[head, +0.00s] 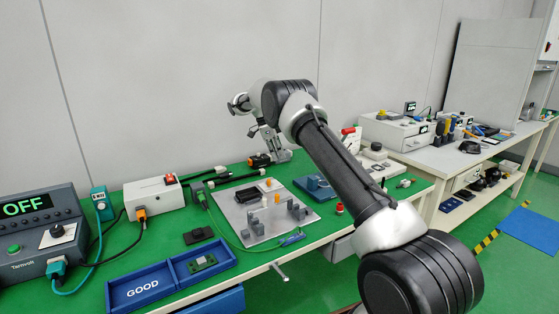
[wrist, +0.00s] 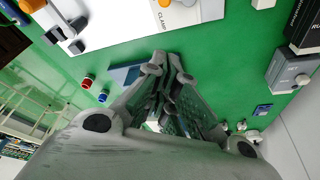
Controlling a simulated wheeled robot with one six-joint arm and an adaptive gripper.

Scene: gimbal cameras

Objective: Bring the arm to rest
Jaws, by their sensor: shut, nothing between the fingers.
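My arm (head: 345,170) reaches from the lower right up and over the green bench, then bends down at the wrist. My gripper (head: 281,155) points down near the back of the bench, by the wall. In the wrist view my gripper (wrist: 168,60) has its fingertips together with nothing between them, above the green surface. I cannot tell how far the tips are from the bench top.
A grey fixture plate (head: 240,226) with blocks lies in front of the gripper. A white box (head: 154,196), a power supply (head: 42,232) and a blue GOOD tray (head: 142,288) are at left. A second bench (head: 460,158) stands at right.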

